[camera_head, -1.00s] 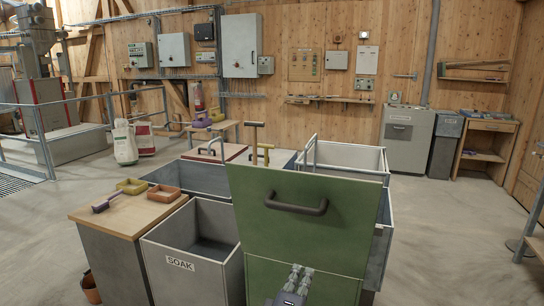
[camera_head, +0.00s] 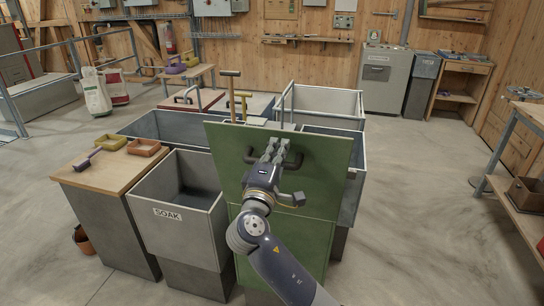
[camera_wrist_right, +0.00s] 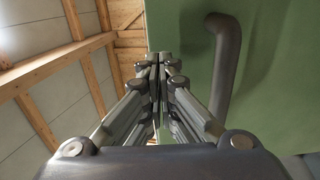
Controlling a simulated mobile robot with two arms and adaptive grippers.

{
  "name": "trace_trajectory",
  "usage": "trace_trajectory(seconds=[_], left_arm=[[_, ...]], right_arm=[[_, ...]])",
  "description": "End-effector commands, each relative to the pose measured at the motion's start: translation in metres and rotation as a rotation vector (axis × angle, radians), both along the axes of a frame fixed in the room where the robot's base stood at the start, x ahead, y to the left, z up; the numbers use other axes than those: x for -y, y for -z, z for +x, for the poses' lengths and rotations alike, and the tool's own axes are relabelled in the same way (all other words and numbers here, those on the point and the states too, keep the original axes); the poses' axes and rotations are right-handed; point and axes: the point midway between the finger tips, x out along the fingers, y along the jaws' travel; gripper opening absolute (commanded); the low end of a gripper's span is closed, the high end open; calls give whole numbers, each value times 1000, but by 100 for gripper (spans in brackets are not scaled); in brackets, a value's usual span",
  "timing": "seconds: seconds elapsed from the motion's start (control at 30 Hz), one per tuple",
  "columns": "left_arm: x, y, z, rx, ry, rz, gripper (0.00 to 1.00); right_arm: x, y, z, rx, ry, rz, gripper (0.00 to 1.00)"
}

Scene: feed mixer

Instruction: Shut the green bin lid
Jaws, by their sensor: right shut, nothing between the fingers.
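The green bin lid (camera_head: 325,165) stands upright, raised above the green bin (camera_head: 312,245), with its face toward me. A dark curved handle (camera_head: 294,160) is fixed on that face, and the right wrist view shows the handle (camera_wrist_right: 226,70) to the right of the fingers. My right gripper (camera_head: 272,148) is shut and empty in front of the lid's upper half, over the left part of the handle in the head view. In the right wrist view the closed fingers (camera_wrist_right: 160,60) point up along the lid's surface. I cannot tell whether they touch it. My left gripper is not in view.
An open grey bin marked SOAK (camera_head: 180,220) stands left of the green bin. A wooden-topped cabinet (camera_head: 85,172) with small trays is further left. More open bins (camera_head: 320,100) stand behind the lid. The floor at right (camera_head: 420,200) is clear.

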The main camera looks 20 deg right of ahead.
Motion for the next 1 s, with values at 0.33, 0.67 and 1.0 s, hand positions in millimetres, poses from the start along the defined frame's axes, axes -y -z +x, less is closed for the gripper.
trace_trajectory(seconds=[0.33,0.67,1.0], left_arm=[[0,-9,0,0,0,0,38],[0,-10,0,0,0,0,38],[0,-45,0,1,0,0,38]], right_arm=[[12,-4,17,0,0,2,0],[12,-5,18,-3,0,3,0],[33,-22,49,-87,3,57,0]])
